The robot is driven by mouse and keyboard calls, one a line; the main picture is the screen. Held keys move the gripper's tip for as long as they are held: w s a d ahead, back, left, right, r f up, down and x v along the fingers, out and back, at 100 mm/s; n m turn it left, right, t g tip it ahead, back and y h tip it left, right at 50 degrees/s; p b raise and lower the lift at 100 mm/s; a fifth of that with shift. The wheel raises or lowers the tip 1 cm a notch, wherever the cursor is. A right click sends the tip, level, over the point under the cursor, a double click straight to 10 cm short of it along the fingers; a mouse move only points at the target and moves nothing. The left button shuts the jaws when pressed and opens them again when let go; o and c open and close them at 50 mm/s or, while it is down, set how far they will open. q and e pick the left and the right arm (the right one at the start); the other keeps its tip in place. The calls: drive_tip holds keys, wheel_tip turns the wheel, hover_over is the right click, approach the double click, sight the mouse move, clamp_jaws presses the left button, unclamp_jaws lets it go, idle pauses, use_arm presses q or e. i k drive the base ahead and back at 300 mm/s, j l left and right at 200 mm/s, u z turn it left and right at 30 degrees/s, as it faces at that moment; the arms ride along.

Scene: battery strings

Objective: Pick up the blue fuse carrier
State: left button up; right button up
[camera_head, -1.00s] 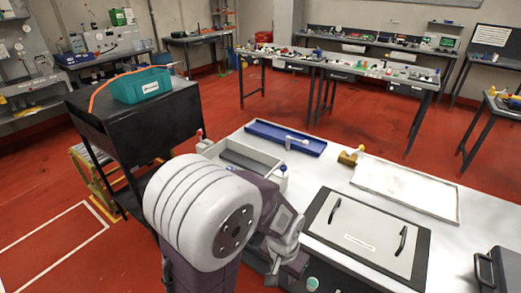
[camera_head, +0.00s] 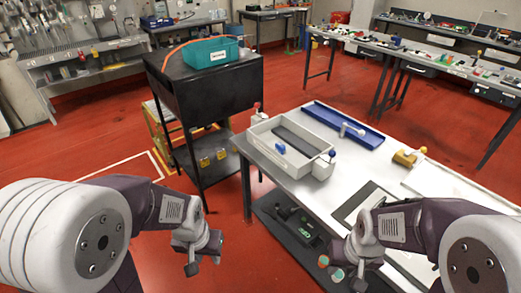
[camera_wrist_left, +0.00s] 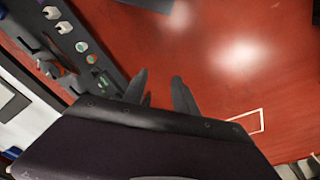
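A small blue piece (camera_head: 280,148) shows in the head view at the near wall of the grey open tray (camera_head: 262,131); it may be the blue fuse carrier, but it is too small to be sure. My left gripper (camera_head: 193,262) hangs over the red floor, left of the bench and well apart from the tray. In the left wrist view its two fingers (camera_wrist_left: 160,90) are apart with nothing between them. My right gripper (camera_head: 352,278) is low at the bench's front edge; its fingers are too unclear to read.
A blue tray (camera_head: 357,133) and a yellow-brown part (camera_head: 408,158) lie on the white bench (camera_head: 441,178). A black cart (camera_head: 206,86) carries a teal bin (camera_head: 211,53), with several yellow pieces (camera_head: 221,154) on its lower shelf.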

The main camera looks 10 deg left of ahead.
sight(281, 148)
drive_tip(key=i+j+z, duration=0.3)
drive_tip(key=z, duration=0.15)
drive_tip(key=i+j+z, duration=0.25)
drive_tip(key=j+z, duration=0.15)
drive_tip(key=i+j+z, duration=0.15)
drive_tip(key=j+z, duration=0.3)
drive_tip(key=i+j+z, duration=0.1)
drive_tip(key=j+z, duration=0.75)
drive_tip(key=j, duration=0.2)
drive_tip(key=j+z, duration=0.45)
drive_tip(key=k+j, duration=0.05)
